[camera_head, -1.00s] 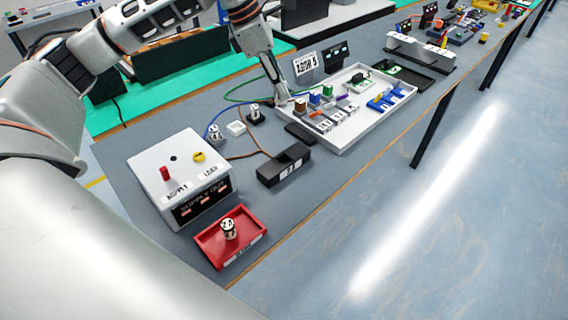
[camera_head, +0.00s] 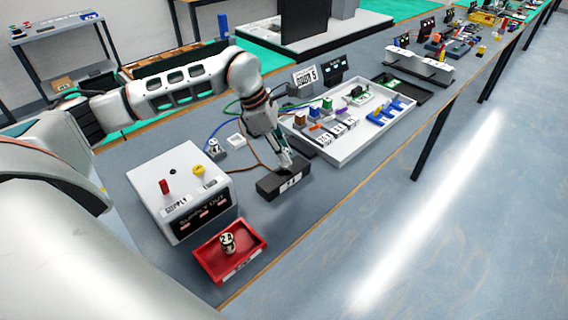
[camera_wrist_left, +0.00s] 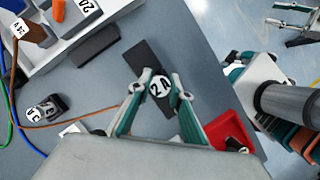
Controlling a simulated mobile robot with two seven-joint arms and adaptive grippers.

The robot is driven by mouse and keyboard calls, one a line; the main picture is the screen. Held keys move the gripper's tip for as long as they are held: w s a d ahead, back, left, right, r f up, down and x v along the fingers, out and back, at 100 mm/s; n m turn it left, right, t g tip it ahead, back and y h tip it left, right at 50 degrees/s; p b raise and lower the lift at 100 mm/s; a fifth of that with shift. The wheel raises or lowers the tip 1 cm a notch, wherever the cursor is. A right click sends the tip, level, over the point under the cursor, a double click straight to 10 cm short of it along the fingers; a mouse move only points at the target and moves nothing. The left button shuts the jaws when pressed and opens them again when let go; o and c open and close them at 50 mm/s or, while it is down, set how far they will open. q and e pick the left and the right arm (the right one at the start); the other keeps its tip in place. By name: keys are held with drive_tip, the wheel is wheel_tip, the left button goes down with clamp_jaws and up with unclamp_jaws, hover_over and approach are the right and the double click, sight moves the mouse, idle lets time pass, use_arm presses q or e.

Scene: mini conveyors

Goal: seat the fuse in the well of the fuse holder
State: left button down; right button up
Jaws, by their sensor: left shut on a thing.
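My left gripper (camera_head: 287,170) is shut on a fuse (camera_wrist_left: 160,88) with a round white top marked 2A. In the wrist view the fuse sits between the two fingertips, directly over the fuse holder (camera_wrist_left: 147,56). The holder is a long black block with a white label on its front, also in the head view (camera_head: 270,187). Its well and the lower end of the fuse are hidden, so I cannot tell whether they touch. My right gripper (camera_wrist_left: 283,31) shows small at the wrist view's upper right, its fingers apart.
Left of the holder stands a white supply box (camera_head: 172,172). A red tray (camera_head: 252,262) with another fuse (camera_head: 227,243) is in front. A white tray of parts (camera_head: 345,155) lies behind right. Cables and another fuse (camera_head: 214,149) lie behind. Table is clear right of the holder.

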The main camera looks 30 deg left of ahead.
use_arm(q)
drive_tip(key=shift+f, duration=2.2)
drive_tip(key=shift+f, duration=0.15)
drive_tip(key=c, duration=1.8)
unclamp_jaws()
drive_tip(key=shift+c, duration=0.2)
drive_tip(key=v, duration=1.2)
